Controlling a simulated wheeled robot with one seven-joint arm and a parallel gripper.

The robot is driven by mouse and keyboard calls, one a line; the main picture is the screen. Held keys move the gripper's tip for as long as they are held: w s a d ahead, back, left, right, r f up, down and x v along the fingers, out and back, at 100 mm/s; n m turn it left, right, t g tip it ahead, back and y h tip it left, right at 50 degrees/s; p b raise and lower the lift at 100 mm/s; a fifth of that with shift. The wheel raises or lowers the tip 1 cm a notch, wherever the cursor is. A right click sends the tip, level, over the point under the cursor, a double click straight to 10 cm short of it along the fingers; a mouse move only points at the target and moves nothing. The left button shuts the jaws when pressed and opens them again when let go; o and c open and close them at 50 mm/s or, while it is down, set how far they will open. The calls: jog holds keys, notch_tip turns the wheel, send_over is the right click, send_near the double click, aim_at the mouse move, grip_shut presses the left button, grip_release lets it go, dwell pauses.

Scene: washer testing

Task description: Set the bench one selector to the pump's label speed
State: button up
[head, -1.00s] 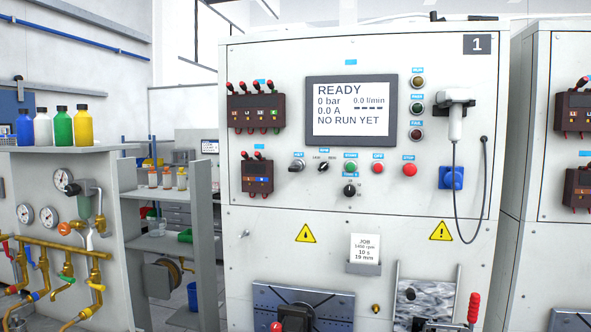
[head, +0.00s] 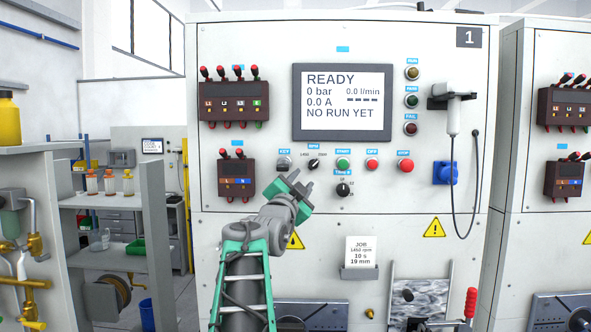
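Bench one (head: 412,226) is the tall white cabinet marked 1. Its RPM selector (head: 314,163) is a small black knob between the marks 1450 and 2900; its pointer is too small to read surely. My gripper (head: 303,180) is in front of the panel, just below and left of the selector in the picture. Its two fingers look spread and empty, and I see no contact with the knob. A job card (head: 361,252) reads 1450 rpm, 10 s, 19 mm. No readable pump label shows; my arm covers part of the lower panel.
The key switch (head: 284,163), green start button (head: 343,163), off button (head: 372,164), red stop button (head: 405,166) and timer knob (head: 343,190) sit close around the selector. The screen (head: 342,103) reads READY, NO RUN YET. A corded handheld device (head: 453,112) hangs at right.

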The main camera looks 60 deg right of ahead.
aim_at(313, 166)
jog(key=p+x, duration=0.1)
jog(key=x, duration=0.1)
jog(key=p+x, duration=0.2)
jog(key=x, duration=0.1)
jog(key=s+r+p+x, duration=0.1)
jog(key=x, duration=0.2)
jog(key=shift+r+p, duration=0.1)
jog(key=shift+p, duration=0.3)
jog(key=shift+s, duration=0.1)
jog(key=shift+c, duration=0.4)
grip_shut()
